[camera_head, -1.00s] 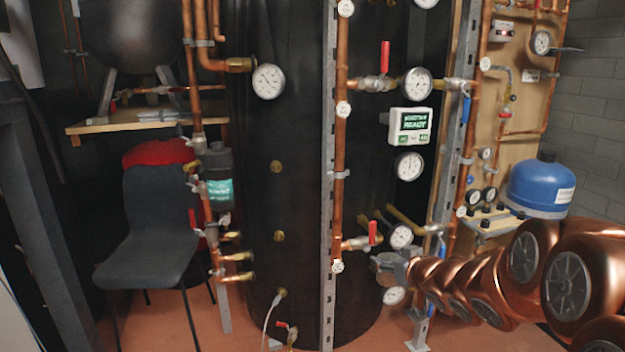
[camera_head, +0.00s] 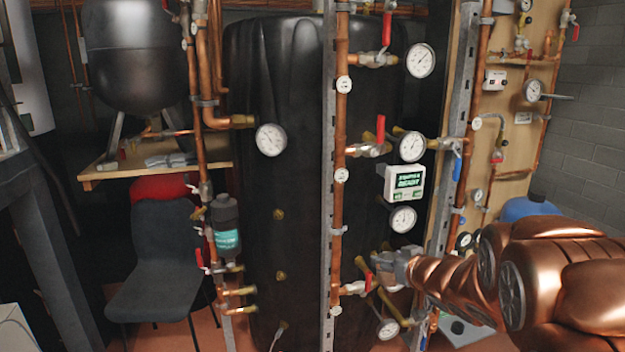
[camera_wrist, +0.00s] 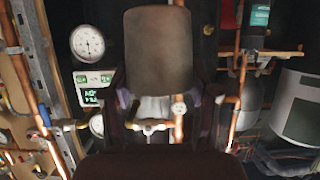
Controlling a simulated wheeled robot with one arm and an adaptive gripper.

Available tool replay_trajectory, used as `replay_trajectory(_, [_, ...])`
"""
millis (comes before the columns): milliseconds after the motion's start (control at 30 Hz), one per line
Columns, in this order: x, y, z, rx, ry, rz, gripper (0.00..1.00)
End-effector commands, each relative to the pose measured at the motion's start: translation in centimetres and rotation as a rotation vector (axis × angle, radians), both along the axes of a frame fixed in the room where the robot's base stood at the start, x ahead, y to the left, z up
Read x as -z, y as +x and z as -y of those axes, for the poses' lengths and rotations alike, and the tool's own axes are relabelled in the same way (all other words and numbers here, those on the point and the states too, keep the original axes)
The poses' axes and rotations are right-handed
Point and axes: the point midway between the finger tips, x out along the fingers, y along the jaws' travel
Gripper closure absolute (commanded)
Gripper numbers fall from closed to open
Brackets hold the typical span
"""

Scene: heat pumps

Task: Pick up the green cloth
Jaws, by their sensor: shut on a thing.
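No green cloth can be made out in either view. In the head view my gripper (camera_head: 392,266) is in front of the lower pipework, right of a red valve handle; its fingertips are too small to read there. In the wrist view, which looks upside down, my gripper (camera_wrist: 167,96) shows dark fingers with purplish pads at both sides. A flat grey-brown thing (camera_wrist: 158,50) with rounded corners shows between and beyond the pads. My gripper appears shut on it, though the contact is hard to see. What it is I cannot tell.
A large black tank (camera_head: 280,120) and copper pipes with gauges and red-handled valves stand close around my gripper. A dark chair (camera_head: 155,270) stands at the left under a wooden shelf (camera_head: 200,155). A blue vessel (camera_head: 528,208) is partly behind my arm.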

Motion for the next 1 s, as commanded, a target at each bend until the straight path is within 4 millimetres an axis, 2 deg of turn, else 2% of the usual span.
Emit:
replay_trajectory(33, [-2.0, 0.0, 0.0, 0.001, -0.001, -0.001, 0.75])
replay_trajectory(300, [-6.9, 0.0, 0.0, -0.001, -0.001, -0.003, 0.75])
replay_trajectory(500, [-9.5, -0.1, 0.0, -0.004, 0.000, -0.004, 0.75])
replay_trajectory(700, [-10.5, -0.1, -0.1, -0.004, 0.002, -0.006, 0.75])
replay_trajectory(1000, [-10.1, 0.7, 0.3, 0.083, -0.002, -0.009, 0.75])
